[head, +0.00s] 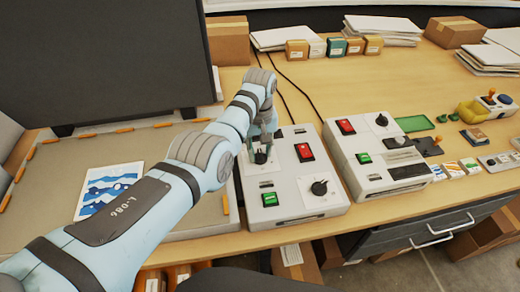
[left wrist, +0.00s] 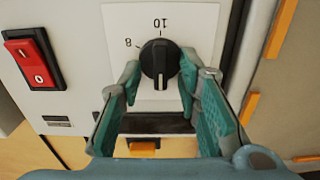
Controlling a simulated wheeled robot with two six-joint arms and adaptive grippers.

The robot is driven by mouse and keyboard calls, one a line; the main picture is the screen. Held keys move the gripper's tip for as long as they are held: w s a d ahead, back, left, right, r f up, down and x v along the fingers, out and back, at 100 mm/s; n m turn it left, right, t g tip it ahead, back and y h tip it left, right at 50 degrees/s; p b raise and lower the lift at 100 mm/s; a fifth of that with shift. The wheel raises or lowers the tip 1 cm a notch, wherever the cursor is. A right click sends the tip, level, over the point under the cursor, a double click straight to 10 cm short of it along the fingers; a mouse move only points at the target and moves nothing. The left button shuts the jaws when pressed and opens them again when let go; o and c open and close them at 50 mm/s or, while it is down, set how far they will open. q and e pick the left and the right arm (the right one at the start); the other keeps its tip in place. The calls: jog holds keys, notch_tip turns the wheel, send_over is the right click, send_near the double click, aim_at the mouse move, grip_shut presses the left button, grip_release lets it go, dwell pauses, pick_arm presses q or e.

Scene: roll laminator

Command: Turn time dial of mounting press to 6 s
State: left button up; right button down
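In the head view my left gripper (head: 262,140) reaches down over a black dial (head: 261,157) on the white machine in the middle, which I take for the mounting press (head: 288,214). My right gripper is not in view.
The press also has a red switch (head: 304,152), a green switch (head: 269,199) and a second black knob (head: 319,188). A similar machine (head: 376,150) stands just to its right. A dark panel (head: 100,60) rises at the back left.

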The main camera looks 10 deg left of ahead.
pick_arm(q)
jog(key=shift+s+r, duration=0.2)
jog(key=shift+c, duration=0.6)
grip_shut()
jog(key=shift+w, duration=0.1)
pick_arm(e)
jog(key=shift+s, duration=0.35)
pick_arm(q)
jog(key=shift+m, duration=0.4)
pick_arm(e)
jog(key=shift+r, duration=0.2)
pick_arm(q)
jog(key=shift+m+p, duration=0.4)
jog(key=shift+m, duration=0.1)
jog(key=m, duration=0.2)
jog(key=shift+m+p, duration=0.3)
jog(key=m, duration=0.3)
jog(key=shift+d+m, duration=0.1)
jog(key=shift+m, duration=0.2)
jog(key=shift+d+m+p, duration=0.1)
jog(key=shift+m+p, duration=0.25)
jog(key=shift+m, duration=1.55)
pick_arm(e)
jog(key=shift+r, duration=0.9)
